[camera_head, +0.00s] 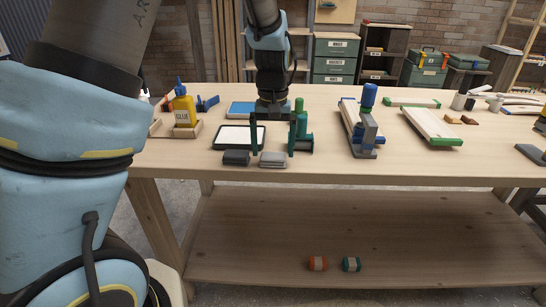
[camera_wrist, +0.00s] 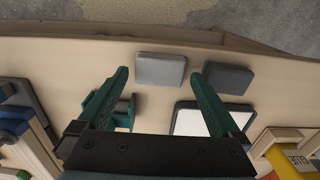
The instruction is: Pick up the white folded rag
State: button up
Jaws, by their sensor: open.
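Two small folded pads lie side by side near the front edge of the workbench. The paler one, light grey rather than pure white, looks like the white folded rag (camera_head: 272,160). In the wrist view the rag (camera_wrist: 160,70) lies flat, just beyond and between my fingertips. My gripper (camera_head: 272,150) points down over the bench with its two green fingers apart and nothing between them. It also shows in the wrist view (camera_wrist: 159,75). I cannot tell the exact height of the fingertips above the bench.
The darker grey pad (camera_head: 236,158) lies close to the rag's left. A dark-rimmed tray with a white inside (camera_head: 262,141) is behind it. A green object (camera_head: 304,135) stands near my right finger. A glue bottle (camera_head: 183,108) stands left. Bench front right is clear.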

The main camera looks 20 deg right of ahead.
aim_at(273, 155)
jog(key=shift+f, duration=1.2)
jog(key=c, duration=1.1)
notch_tip(273, 155, up, 10)
jog(key=shift+r+b, duration=0.1)
jog(key=shift+b, duration=0.7)
